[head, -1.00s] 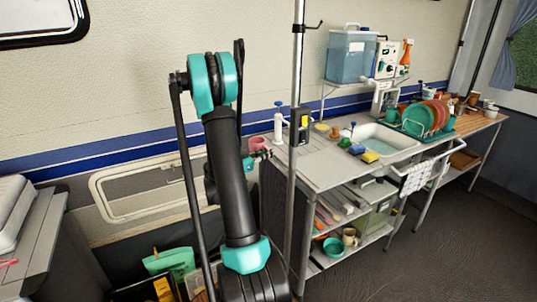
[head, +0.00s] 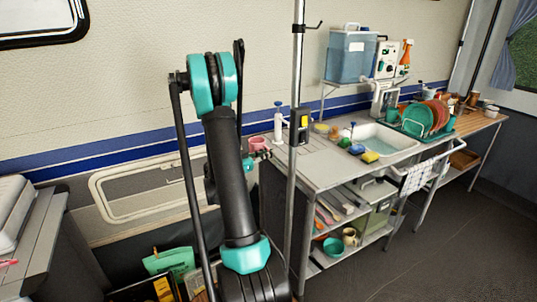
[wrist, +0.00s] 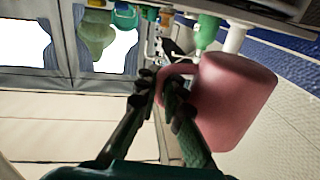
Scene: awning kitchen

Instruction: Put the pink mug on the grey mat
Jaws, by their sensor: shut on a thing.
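The pink mug (head: 258,144) is held up beside the left end of the counter, near the wall, in the head view. It also shows large in the wrist view (wrist: 232,100), with its handle towards my fingers. My gripper (wrist: 158,84) is shut on the mug's handle, between its two dark fingers. I cannot clearly tell the grey mat from the grey counter top.
The counter (head: 313,172) runs right from beside the mug. A soap pump (head: 279,125) stands near its left back. Sponges (head: 370,157), a sink (head: 388,140) and a dish rack (head: 425,122) lie farther right. A metal pole (head: 296,200) crosses the view.

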